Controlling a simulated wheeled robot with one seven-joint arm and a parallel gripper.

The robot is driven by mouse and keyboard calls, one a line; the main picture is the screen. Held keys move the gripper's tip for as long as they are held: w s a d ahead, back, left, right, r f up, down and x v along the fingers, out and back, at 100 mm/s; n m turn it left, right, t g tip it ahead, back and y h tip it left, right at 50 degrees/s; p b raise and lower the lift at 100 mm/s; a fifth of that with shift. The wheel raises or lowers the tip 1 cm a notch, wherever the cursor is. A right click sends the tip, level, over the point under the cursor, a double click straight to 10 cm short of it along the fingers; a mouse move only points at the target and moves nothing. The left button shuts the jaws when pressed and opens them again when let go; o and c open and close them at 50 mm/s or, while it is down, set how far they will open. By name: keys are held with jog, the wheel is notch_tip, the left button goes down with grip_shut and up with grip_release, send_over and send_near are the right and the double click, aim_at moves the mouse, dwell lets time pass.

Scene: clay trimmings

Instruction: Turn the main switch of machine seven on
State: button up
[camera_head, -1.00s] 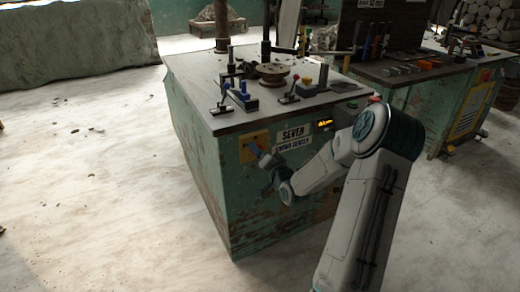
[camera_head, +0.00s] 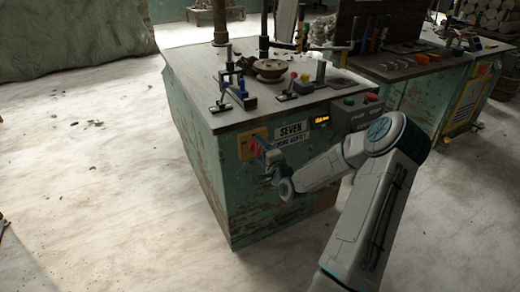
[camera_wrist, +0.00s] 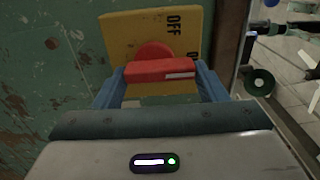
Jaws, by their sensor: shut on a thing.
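Machine seven (camera_head: 215,170) is a worn green cabinet with a grey top and a "SEVEN" label (camera_head: 291,131). Its main switch is a red knob (camera_head: 255,147) on a yellow plate (camera_head: 246,134) on the cabinet's side. In the wrist view, the red handle (camera_wrist: 160,70) lies crosswise, its white mark at the right end. "OFF" stands on the yellow plate (camera_wrist: 120,35) above the handle; a second label at the right is partly hidden. My gripper (camera_head: 264,148) is shut on the handle, its blue fingers (camera_wrist: 160,86) at the handle's two ends.
An amber display (camera_head: 320,121) and a grey box with buttons (camera_head: 355,113) are on the same side of the cabinet. Levers and a round wheel (camera_head: 270,69) stand on top. Another machine (camera_head: 435,100) is at the right. The floor at left is open.

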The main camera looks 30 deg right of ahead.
dwell(0.5)
jog(key=o, duration=1)
jog(key=s, duration=0.7)
jog(key=s+p, duration=0.1)
jog(key=s, duration=0.5)
jog(key=shift+s+d+p, duration=0.2)
jog(key=shift+s+p, duration=0.1)
jog(key=shift+s, duration=0.1)
